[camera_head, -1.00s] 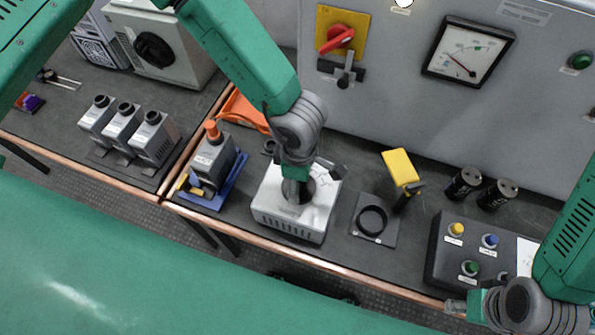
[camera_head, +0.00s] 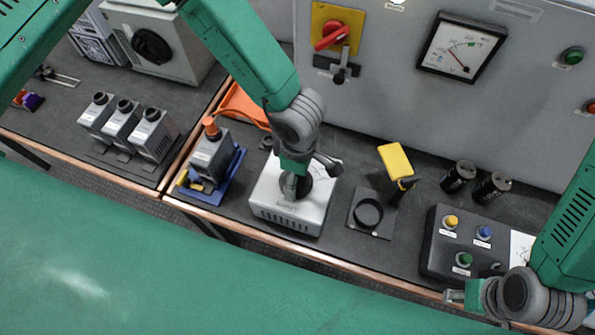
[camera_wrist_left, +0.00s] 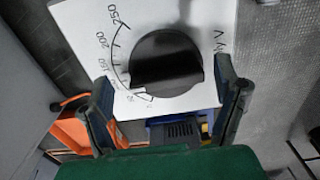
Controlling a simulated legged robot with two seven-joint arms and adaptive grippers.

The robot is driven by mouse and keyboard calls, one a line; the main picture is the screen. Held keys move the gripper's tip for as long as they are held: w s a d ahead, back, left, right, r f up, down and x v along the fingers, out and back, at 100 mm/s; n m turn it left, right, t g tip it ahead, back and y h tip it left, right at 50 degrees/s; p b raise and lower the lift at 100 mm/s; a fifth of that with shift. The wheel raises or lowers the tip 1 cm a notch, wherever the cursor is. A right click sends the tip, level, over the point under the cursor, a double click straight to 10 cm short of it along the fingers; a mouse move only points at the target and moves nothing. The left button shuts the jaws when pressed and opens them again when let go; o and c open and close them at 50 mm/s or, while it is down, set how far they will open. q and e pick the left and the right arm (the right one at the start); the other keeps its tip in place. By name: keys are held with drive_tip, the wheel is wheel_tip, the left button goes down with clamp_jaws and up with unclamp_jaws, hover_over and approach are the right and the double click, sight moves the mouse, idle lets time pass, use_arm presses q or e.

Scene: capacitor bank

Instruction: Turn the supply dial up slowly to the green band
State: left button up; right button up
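The supply dial is a round black knob (camera_wrist_left: 167,62) on top of a white box (camera_head: 285,218). Its scale, with marks including 150, 200 and 250, shows in the left wrist view. The knob's pale pointer sits at the lower left, by the low end of the scale. My left gripper (camera_wrist_left: 164,75) is over the dial, with its fingers apart on either side of the knob; contact cannot be told. My right gripper (camera_head: 454,297) is low at the right, away from the dial.
A blue-based device with an orange top (camera_head: 212,155) stands left of the box. A black ring stand (camera_head: 369,213), a yellow-headed tool (camera_head: 396,160), two black cylinders (camera_head: 475,180) and a button box (camera_head: 445,240) stand right. A red switch (camera_head: 332,35) is on the panel.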

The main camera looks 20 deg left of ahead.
use_arm(q)
drive_tip(key=shift+r, duration=0.2)
wheel_tip(320, 180, up, 12)
drive_tip(key=shift+f, duration=0.25)
idle(2.4)
